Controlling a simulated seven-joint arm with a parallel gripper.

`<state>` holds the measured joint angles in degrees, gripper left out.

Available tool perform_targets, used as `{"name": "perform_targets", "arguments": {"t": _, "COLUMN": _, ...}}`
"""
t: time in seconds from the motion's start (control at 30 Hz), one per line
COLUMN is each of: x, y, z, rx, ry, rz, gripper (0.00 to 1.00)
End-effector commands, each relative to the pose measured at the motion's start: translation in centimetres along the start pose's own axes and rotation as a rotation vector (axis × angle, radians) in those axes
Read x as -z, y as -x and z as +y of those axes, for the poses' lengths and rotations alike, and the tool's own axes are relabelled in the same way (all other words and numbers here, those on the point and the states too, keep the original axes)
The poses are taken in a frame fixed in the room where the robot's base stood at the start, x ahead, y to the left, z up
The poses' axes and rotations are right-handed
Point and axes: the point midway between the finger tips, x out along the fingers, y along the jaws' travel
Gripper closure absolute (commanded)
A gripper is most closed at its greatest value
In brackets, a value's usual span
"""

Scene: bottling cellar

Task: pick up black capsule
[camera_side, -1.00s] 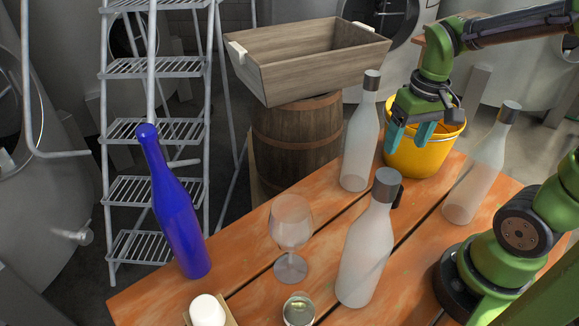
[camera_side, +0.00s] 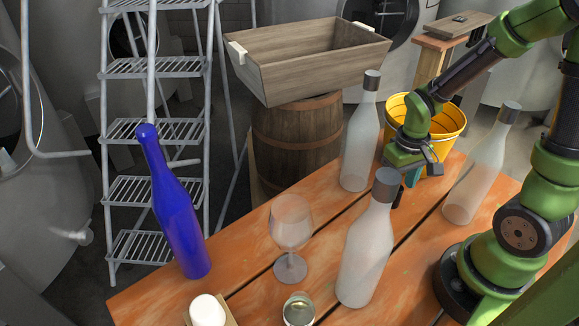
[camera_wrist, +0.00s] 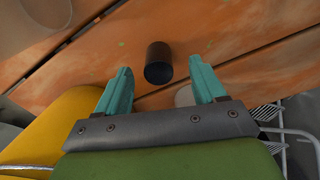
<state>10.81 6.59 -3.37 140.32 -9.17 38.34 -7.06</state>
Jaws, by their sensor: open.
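The black capsule (camera_wrist: 158,62), a small dark cylinder, stands on the orange wooden table in the wrist view. In the side view only a dark sliver of it (camera_side: 398,197) shows behind the dark neck cap of the front clear bottle (camera_side: 368,245). My gripper (camera_wrist: 160,70) is open and empty. In the wrist view its two teal fingers point toward the capsule, which appears between and just past their tips. In the side view my gripper (camera_side: 411,178) is low over the table, close behind the capsule; the fingers are partly hidden.
A wine glass (camera_side: 291,225), a blue bottle (camera_side: 178,215) and a small glass (camera_side: 299,310) are further left. A yellow bucket (camera_side: 450,122) is behind the table.

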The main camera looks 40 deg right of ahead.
Motion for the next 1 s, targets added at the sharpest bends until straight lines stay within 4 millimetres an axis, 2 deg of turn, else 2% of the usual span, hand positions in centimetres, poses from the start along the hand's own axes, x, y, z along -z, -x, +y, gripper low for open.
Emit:
{"name": "perform_targets", "arguments": {"t": 0.1, "x": 0.1, "y": -1.9, "z": 0.2, "rx": 0.000, "ry": -0.002, "rz": -0.008, "gripper": 0.30}}
{"name": "perform_targets", "arguments": {"t": 0.3, "x": 0.2, "y": -4.0, "z": 0.2, "rx": 0.000, "ry": 0.001, "rz": -0.004, "gripper": 0.30}}
{"name": "perform_targets", "arguments": {"t": 0.57, "x": 0.2, "y": -4.3, "z": 0.2, "rx": 0.000, "ry": 0.000, "rz": 0.000, "gripper": 0.30}}
{"name": "perform_targets", "arguments": {"t": 0.6, "x": 0.2, "y": -4.3, "z": 0.2, "rx": 0.000, "ry": 0.000, "rz": 0.000, "gripper": 0.32}}
{"name": "perform_targets", "arguments": {"t": 0.83, "x": 0.2, "y": -4.3, "z": 0.2, "rx": 0.000, "ry": 0.000, "rz": -0.001, "gripper": 0.67}}
{"name": "perform_targets", "arguments": {"t": 1.0, "x": 0.3, "y": -4.2, "z": 0.2, "rx": 0.000, "ry": 0.000, "rz": -0.001, "gripper": 0.68}}
